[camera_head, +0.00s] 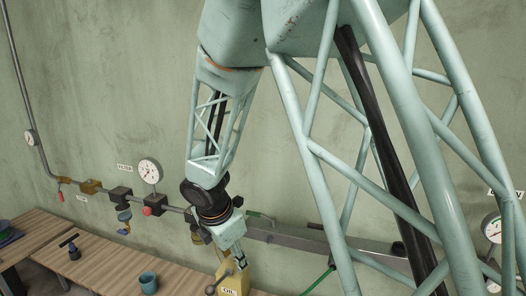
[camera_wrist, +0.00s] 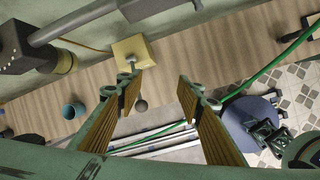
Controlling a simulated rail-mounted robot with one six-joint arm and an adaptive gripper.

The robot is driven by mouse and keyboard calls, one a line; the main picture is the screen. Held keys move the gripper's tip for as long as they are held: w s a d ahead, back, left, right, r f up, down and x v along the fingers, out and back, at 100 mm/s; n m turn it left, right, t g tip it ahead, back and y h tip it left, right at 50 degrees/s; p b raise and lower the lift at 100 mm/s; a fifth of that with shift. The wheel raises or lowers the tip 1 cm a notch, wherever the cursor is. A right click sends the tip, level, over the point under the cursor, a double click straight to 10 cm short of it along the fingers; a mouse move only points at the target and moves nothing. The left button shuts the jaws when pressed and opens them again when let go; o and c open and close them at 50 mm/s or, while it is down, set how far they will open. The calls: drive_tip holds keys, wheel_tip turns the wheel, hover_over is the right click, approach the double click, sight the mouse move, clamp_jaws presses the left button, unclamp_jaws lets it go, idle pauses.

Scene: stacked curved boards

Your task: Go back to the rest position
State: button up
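My gripper (camera_wrist: 160,92) is open in the wrist view, its two brown-padded fingers wide apart with nothing gripped between them. In the head view my gripper (camera_head: 238,256) hangs low in front of the wall, beside or above a yellow box (camera_head: 232,282) labelled OIL. In the wrist view the yellow box (camera_wrist: 133,50) lies beyond the left finger. A dark round knob (camera_wrist: 141,105) shows between the fingers, apart from them as far as I can tell.
A wooden bench (camera_head: 50,232) runs along the wall with a blue cup (camera_head: 148,282) on it. Pipes with a gauge (camera_head: 150,170) and valves run above it. A green hose (camera_wrist: 262,82) and a blue round thing (camera_wrist: 245,115) lie right in the wrist view.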

drive_tip(key=s+d+r+m+b, duration=0.25)
drive_tip(key=d+r+m, duration=0.2)
drive_tip(key=d, duration=0.25)
drive_tip(key=s+d+r+m+b, duration=0.2)
drive_tip(key=s+d+r+m, duration=0.25)
drive_tip(key=d, duration=0.35)
drive_tip(key=s+d+r+m+b, duration=0.25)
drive_tip(key=d+r+m, duration=0.2)
drive_tip(key=d, duration=0.25)
drive_tip(key=s+d+m+b, duration=0.2)
drive_tip(key=s+m, duration=0.2)
drive_tip(key=s, duration=0.5)
drive_tip(key=s+d+m+b, duration=0.2)
drive_tip(key=s+d+m, duration=0.1)
drive_tip(key=s, duration=0.7)
drive_tip(key=s+d+m+y+b, duration=0.1)
drive_tip(key=s+d+m+b, duration=0.2)
drive_tip(key=s+m, duration=0.3)
drive_tip(key=shift+s+d+f, duration=0.15)
drive_tip(key=shift+s+f, duration=0.05)
drive_tip(key=shift+s, duration=1.95)
drive_tip(key=shift+w, duration=0.2)
drive_tip(key=shift+c, duration=0.4)
